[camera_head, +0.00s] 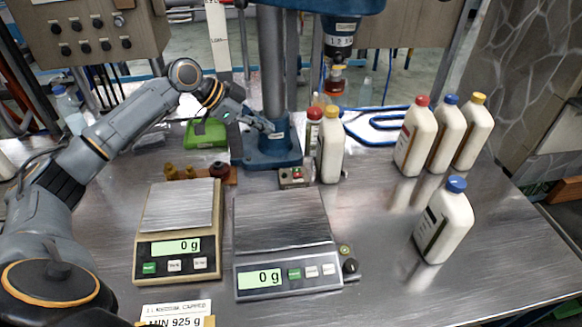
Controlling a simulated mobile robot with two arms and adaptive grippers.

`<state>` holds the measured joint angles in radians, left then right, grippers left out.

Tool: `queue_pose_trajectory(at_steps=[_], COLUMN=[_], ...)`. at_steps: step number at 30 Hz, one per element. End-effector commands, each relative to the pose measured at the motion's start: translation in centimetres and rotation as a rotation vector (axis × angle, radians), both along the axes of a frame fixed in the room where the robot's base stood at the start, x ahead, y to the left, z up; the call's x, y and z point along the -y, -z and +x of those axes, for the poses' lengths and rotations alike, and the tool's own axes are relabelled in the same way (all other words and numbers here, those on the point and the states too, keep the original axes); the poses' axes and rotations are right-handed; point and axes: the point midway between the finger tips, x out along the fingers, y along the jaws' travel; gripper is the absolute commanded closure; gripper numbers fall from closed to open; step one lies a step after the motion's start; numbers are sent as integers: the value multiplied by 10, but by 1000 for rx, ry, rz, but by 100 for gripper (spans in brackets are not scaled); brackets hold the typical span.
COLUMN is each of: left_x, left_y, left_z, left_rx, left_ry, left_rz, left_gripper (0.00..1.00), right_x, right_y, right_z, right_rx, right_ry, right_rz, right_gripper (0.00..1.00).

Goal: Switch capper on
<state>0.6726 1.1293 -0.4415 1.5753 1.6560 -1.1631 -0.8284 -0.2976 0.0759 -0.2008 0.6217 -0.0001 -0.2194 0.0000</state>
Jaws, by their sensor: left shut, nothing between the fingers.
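The capper is a blue machine with a grey column, a blue foot (270,150) and a head with a chuck (339,45) at the top. A small control box (296,178) with red and green buttons sits on the table in front of the foot. My left gripper (268,127) is shut and empty. In the picture its tips overlap the capper's foot near the base of the column, above and left of the control box. I cannot tell whether they touch it. My right gripper is not in view.
Two scales (178,233) (285,260) stand in front, both reading 0 g. White bottles with coloured caps stand at the right (417,140), one nearer (444,225). Another bottle (330,148) stands right of the control box. A green object (206,133) lies behind small brown parts.

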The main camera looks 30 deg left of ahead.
Motion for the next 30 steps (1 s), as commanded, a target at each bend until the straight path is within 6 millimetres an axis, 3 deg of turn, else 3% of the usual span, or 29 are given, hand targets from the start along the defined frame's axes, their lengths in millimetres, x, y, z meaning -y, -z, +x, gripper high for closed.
queue_pose_trajectory(at_steps=[2,10,25,30], left_x=[0,0,1,10], left_y=[17,44,45,57], left_z=[0,0,1,10], left_rx=[0,0,-1,-1], left_ry=[0,0,1,1], left_rz=[0,0,0,-2], left_gripper=[100,100,100,100], right_x=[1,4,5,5], right_y=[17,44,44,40], right_z=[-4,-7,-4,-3], right_rx=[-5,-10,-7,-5], right_ry=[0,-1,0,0], right_rz=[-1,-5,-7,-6], right_gripper=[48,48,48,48])
